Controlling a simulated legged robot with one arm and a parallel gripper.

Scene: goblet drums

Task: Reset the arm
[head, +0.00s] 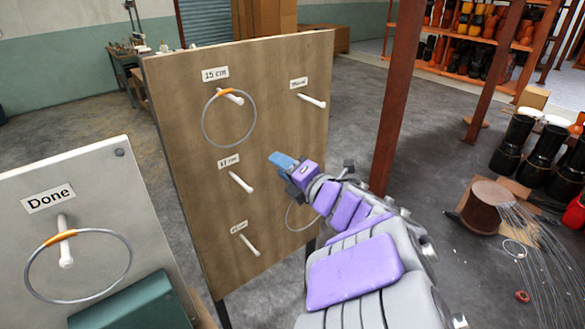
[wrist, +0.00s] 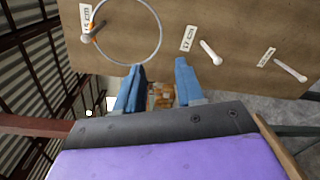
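My gripper (head: 283,163) is in front of the wooden peg board (head: 180,130), right of its middle. In the wrist view its two blue fingers (wrist: 160,82) stand apart with nothing between them, so it is open. My arm reaches up from the lower right in the head view. A thin metal hoop with an orange band (head: 229,117) hangs on the peg labelled 15 cm. It also shows in the wrist view (wrist: 161,30), its rim close to the left finger in the picture; I cannot tell whether they touch.
A grey Done board (head: 100,205) at left holds another orange-banded hoop (head: 131,262) on its peg. A rust-coloured post (head: 393,110) stands right of the board. Dark drums (head: 513,142) and a brown drum with wires (head: 487,207) stand at right.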

